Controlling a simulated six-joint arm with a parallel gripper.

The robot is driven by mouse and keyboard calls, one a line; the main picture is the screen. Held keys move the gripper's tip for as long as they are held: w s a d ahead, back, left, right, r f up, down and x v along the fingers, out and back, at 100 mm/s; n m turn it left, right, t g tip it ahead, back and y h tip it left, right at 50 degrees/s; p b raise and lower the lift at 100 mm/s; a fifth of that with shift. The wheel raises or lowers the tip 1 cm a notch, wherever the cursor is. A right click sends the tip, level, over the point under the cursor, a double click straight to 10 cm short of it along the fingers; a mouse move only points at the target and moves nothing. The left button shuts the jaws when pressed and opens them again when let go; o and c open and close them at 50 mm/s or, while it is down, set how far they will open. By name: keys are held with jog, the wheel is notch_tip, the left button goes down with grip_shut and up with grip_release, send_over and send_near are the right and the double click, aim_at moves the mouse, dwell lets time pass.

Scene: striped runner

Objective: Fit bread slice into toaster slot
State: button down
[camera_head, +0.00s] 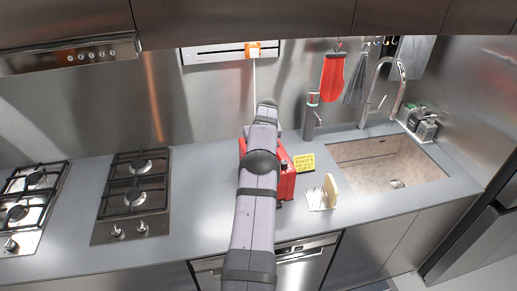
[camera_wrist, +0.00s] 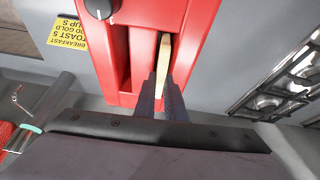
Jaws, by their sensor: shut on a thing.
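The red toaster (camera_head: 287,184) stands on the grey counter, partly hidden behind my arm in the head view. In the wrist view the toaster (camera_wrist: 116,20) shows two long dark slots and a dark knob. My gripper (camera_wrist: 163,92) is over the right-hand slot, shut on a bread slice (camera_wrist: 164,55) seen edge-on. The slice lies over or in that slot, roughly along it and slightly slanted; I cannot tell how deep it sits. In the head view my arm hides the gripper and this slice.
A white rack (camera_head: 316,199) holding another pale slice (camera_head: 331,189) stands right of the toaster. A yellow sign (camera_head: 304,162) stands behind it. The sink (camera_head: 385,165) is at the right and gas burners (camera_head: 137,190) at the left. Counter between burners and toaster is clear.

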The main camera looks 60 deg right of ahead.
jog(key=c, duration=1.8)
grip_release()
jog(key=shift+r, duration=0.2)
jog(key=shift+b+v, duration=2.5)
jog(key=shift+v, duration=3.5)
